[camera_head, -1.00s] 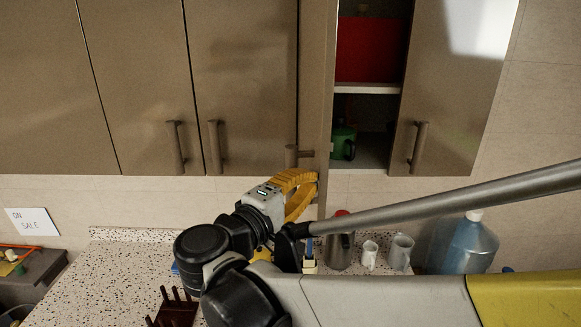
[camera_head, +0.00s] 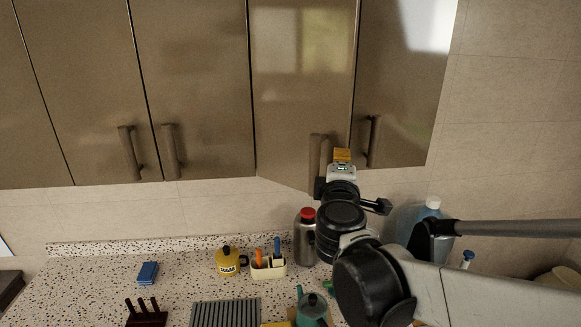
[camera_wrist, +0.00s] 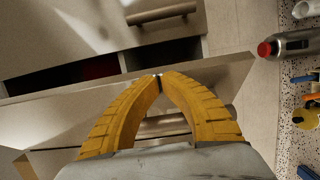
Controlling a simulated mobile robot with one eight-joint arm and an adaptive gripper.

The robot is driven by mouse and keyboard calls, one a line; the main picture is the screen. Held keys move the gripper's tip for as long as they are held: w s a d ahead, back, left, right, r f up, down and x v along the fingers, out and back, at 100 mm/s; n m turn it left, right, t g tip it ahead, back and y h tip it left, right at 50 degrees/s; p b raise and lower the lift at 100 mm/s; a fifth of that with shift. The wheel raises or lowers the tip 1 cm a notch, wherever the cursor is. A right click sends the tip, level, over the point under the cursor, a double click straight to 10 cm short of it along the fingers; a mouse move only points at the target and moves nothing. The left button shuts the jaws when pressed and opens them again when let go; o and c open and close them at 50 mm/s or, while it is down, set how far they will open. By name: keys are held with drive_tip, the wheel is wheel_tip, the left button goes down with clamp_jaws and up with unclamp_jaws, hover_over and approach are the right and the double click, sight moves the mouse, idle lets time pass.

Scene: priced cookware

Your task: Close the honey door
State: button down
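The handle also shows between and behind the fingers (camera_wrist: 162,126). Exact contact with the door cannot be told.
The rightmost door (camera_head: 405,80) is flush beside it. On the speckled counter (camera_head: 90,285) below stand a red-capped bottle (camera_head: 305,240), a yellow sugar pot (camera_head: 229,262), a utensil holder (camera_head: 268,268), a teal kettle (camera_head: 312,308) and a large blue jug (camera_head: 408,225).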

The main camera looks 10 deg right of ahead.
drive_tip(key=d+b+x, duration=0.2)
drive_tip(key=b+x, duration=0.2)
drive_tip(key=x, duration=1.3)
drive_tip(key=shift+s, duration=0.35)
drive_tip(key=shift+f, duration=0.1)
